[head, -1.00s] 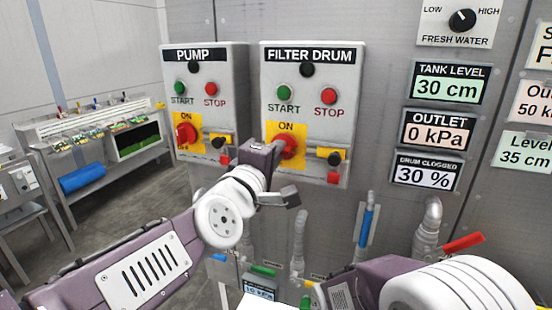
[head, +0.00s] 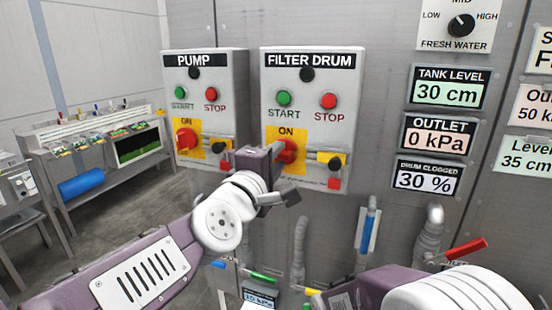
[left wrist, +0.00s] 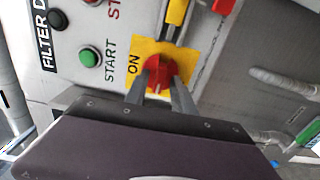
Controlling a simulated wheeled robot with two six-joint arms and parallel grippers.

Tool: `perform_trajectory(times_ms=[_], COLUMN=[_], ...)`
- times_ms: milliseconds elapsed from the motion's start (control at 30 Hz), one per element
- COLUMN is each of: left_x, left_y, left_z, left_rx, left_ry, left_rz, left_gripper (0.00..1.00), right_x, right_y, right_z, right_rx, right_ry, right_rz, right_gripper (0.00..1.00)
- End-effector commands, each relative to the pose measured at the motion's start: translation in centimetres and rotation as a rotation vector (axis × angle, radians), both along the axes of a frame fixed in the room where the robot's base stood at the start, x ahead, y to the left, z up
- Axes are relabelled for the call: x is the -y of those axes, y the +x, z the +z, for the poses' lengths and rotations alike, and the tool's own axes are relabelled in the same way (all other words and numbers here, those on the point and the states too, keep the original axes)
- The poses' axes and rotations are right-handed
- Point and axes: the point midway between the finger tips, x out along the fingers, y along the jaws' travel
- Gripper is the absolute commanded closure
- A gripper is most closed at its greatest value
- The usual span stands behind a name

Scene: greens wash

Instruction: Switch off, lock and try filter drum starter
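The filter drum starter (head: 347,110) is a grey box with a green START button (head: 284,98), a red STOP button (head: 329,101) and a red rotary switch (head: 287,151) on a yellow plate marked ON. My left gripper (head: 279,152) is at this switch. In the left wrist view, its two fingers (left wrist: 160,84) stand apart on either side of the red knob (left wrist: 158,68). I cannot make out a clear grip on it. A black round part on yellow (head: 336,163) and a red block (head: 334,183) sit to the right of the switch. My right gripper is out of view.
The similar pump starter (head: 226,115) stands close on the left. Right of the starter are displays, including the tank level display (head: 450,88). Pipes and a red handle (head: 465,250) lie below. A bench (head: 95,150) stands at the far left.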

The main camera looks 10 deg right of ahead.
Motion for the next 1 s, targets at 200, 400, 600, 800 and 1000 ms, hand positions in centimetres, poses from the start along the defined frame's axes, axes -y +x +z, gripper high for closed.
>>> perform_trajectory(times_ms=[200, 400, 600, 800, 1000], left_x=[0.0, -0.5, -2.9, -4.8, -5.1], left_y=[0.0, -0.7, -4.4, -6.0, -7.1], left_z=[0.1, 0.2, 0.4, 1.0, 0.6], left_rx=[0.003, 0.004, 0.005, -0.005, 0.0], left_ry=[0.001, -0.001, -0.002, 0.014, 0.006], left_rz=[0.001, 0.0, -0.001, 0.026, 0.011], left_gripper=[0.67, 0.67, 0.67, 0.67, 0.67], right_x=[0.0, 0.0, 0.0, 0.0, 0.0], right_y=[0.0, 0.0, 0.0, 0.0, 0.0], right_z=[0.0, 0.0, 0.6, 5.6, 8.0], right_rx=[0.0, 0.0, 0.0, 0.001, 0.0], right_ry=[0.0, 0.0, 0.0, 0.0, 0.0], right_rz=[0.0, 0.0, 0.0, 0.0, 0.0], right_gripper=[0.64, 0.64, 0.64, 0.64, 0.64])
